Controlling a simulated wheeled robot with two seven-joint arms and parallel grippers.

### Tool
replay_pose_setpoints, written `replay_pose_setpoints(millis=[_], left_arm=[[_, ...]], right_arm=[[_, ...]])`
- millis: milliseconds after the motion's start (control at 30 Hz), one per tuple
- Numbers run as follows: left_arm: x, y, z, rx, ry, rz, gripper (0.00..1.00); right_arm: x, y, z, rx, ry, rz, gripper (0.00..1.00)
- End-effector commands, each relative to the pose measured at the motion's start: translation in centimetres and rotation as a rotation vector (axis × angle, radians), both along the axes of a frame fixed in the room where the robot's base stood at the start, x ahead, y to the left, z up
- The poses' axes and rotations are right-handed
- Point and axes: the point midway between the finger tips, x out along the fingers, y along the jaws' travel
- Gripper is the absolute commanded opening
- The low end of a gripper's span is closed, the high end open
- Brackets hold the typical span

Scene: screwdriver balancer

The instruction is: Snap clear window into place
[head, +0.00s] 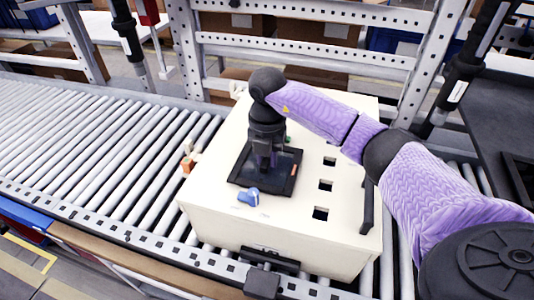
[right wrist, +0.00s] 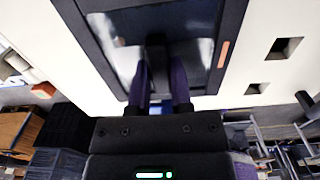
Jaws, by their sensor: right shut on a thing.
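The clear window (head: 284,176) is a see-through pane in a dark square frame. It lies over the top of a large cream box (head: 340,225), left of a row of square holes. In the right wrist view the window (right wrist: 192,52) fills the upper middle, with a dark bar across its centre. My right gripper (head: 266,162) points down at the window. In the right wrist view its fingers (right wrist: 159,80) are closed on the dark bar. Whether the frame is fully seated in the box is hard to tell. My left gripper is out of view.
A blue knob (head: 248,196) sits on the box just in front of the window. Orange and white parts (head: 187,163) stick out at its left edge. A black handle (head: 367,206) is on the right. The roller conveyor (head: 95,145) is clear to the left.

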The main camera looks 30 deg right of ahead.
Motion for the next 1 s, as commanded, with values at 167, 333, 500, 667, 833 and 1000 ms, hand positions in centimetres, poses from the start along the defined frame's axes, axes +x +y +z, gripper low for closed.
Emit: replay_pose_setpoints(millis=[167, 333, 500, 667, 833, 1000], left_arm=[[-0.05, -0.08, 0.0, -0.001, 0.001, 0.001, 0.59], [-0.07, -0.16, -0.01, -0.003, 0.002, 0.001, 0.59], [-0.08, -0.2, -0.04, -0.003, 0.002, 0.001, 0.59], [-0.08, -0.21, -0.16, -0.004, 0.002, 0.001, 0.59], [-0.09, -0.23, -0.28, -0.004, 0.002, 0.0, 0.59], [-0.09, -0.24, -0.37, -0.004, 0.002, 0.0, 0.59]], right_arm=[[0.0, -0.01, -0.02, 0.0, 0.0, 0.0, 0.0], [-0.01, -0.01, -0.02, 0.0, 0.0, 0.0, 0.0], [-0.01, -0.01, -0.06, -0.001, 0.001, 0.0, 0.0], [-0.01, -0.01, -0.25, -0.001, 0.001, 0.0, 0.0], [-0.02, -0.01, -0.46, -0.001, 0.001, 0.0, 0.0], [-0.03, -0.01, -0.66, -0.001, 0.002, 0.0, 0.0]])
